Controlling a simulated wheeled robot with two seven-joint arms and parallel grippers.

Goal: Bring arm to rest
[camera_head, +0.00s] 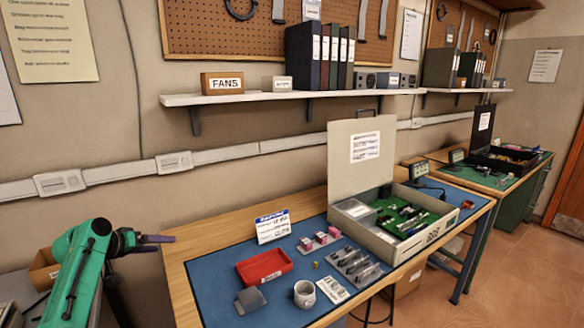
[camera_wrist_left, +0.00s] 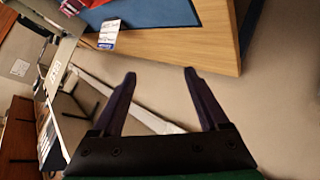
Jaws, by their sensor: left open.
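My left gripper (camera_head: 160,243) is at the end of the green arm at the left of the head view, beside the left edge of the wooden workbench (camera_head: 180,262). In the left wrist view the gripper (camera_wrist_left: 160,75) shows two dark fingers spread apart with nothing between them. The wall and the bench edge lie beyond the fingers. My right gripper is not in view.
A wall shelf (camera_head: 230,98) runs above. A cardboard box (camera_head: 42,268) stands behind my left arm.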

